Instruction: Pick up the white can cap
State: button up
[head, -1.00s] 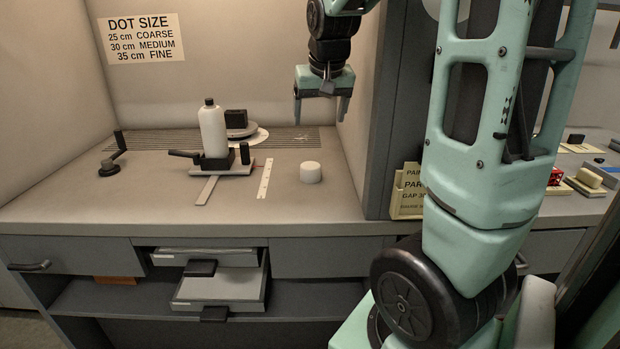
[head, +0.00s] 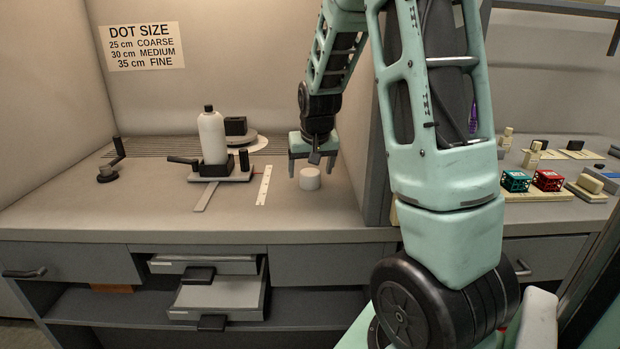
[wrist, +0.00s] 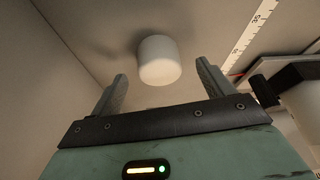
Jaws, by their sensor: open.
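The white can cap (head: 310,179) is a short white cylinder standing on the bench top, right of the ruler strip. In the wrist view the cap (wrist: 159,60) lies ahead of the fingertips, roughly centred between them. My gripper (head: 311,172) is open and empty, low over the bench, with its fingers close to the cap in the head view. In the wrist view the two fingers of my gripper (wrist: 161,80) are spread apart with a gap between them. Neither finger visibly touches the cap.
A white bottle (head: 212,137) stands in a black holder on a small sled left of the cap. A white ruler strip (head: 264,185) lies between them. A grey partition (head: 376,150) rises to the right. Two drawers (head: 222,297) stand open below the bench.

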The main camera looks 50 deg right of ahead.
jog(key=shift+x, duration=1.1)
jog(key=c, duration=1)
jog(key=shift+c, duration=0.2)
jog(key=shift+r, duration=0.15)
